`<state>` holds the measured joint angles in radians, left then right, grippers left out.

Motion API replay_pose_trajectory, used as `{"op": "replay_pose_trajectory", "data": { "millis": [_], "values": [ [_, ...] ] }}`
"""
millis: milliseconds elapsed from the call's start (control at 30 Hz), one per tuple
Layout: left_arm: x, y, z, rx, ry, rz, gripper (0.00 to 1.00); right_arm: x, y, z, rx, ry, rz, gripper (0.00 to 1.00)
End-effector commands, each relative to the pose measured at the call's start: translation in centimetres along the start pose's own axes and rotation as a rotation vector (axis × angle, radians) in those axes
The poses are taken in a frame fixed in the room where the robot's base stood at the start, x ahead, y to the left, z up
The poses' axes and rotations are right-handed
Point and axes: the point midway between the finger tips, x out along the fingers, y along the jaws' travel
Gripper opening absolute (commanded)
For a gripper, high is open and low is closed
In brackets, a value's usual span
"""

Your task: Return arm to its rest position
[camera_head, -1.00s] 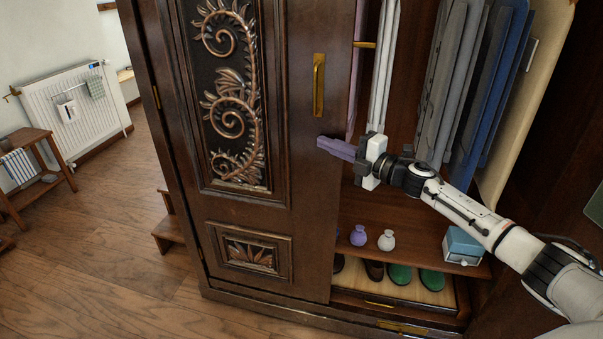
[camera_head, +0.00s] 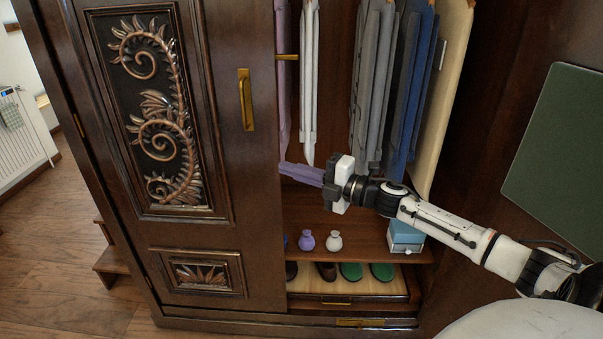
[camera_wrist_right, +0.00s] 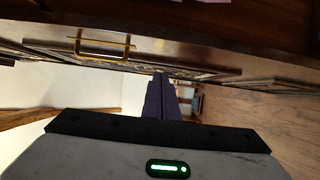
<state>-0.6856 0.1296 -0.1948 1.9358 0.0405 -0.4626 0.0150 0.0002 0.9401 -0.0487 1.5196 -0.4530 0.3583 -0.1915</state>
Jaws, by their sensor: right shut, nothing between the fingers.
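My right arm reaches in from the right in the head view. Its gripper (camera_head: 301,172) has long purple fingers that lie together, shut and empty, pointing left at the inner edge of the carved left door (camera_head: 245,190). The gripper is in front of the open wardrobe part, above the shelf (camera_head: 370,238). In the right wrist view the shut fingers (camera_wrist_right: 161,98) point away from the camera, and the door's brass handle (camera_wrist_right: 102,48) is at upper left. I cannot tell whether the fingertips touch the door. My left gripper is not in view.
Grey and blue garments (camera_head: 400,80) hang close behind the gripper. A purple vase (camera_head: 306,241), a white vase (camera_head: 333,241) and a blue box (camera_head: 405,236) stand on the shelf. Shoes (camera_head: 351,271) lie below. A green panel (camera_head: 560,150) is at right.

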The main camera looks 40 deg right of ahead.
Motion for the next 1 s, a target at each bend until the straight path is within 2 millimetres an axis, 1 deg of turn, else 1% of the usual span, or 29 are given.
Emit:
{"op": "replay_pose_trajectory", "data": {
  "millis": [33, 100, 200, 467, 567, 667, 767, 800, 867, 900, 967, 1000],
  "values": [
    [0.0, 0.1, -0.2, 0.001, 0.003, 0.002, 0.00, -0.7, -0.2, 0.1, 0.000, 0.000, -0.003, 0.00],
    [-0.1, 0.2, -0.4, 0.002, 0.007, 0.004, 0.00, -1.3, -0.2, 0.3, 0.000, -0.001, -0.002, 0.00],
    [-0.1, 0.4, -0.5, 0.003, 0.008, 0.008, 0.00, -1.9, -0.1, 0.4, 0.001, 0.000, -0.001, 0.00],
    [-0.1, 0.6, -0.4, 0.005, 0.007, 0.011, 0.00, -2.2, 0.0, 0.4, 0.001, 0.002, 0.000, 0.00],
    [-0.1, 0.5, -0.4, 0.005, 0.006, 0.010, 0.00, -2.2, -0.6, 0.1, 0.017, -0.002, -0.003, 0.00],
    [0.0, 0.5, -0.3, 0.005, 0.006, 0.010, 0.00, -2.5, -3.1, -1.1, 0.106, -0.027, -0.019, 0.00],
    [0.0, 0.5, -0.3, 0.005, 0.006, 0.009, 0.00, -3.3, -8.1, -3.9, 0.287, -0.086, -0.055, 0.00],
    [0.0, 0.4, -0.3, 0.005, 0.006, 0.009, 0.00, -3.9, -10.5, -5.4, 0.379, -0.119, -0.076, 0.00],
    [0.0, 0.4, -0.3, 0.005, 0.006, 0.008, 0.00, -5.0, -14.2, -8.0, 0.525, -0.176, -0.115, 0.00],
    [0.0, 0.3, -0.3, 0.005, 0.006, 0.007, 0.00, -5.9, -16.5, -9.9, 0.623, -0.216, -0.143, 0.00],
    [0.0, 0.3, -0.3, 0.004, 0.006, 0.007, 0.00, -7.3, -19.7, -12.8, 0.764, -0.277, -0.189, 0.00],
    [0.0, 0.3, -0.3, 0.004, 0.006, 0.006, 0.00, -8.4, -21.7, -14.9, 0.859, -0.319, -0.222, 0.00]
  ]
}}
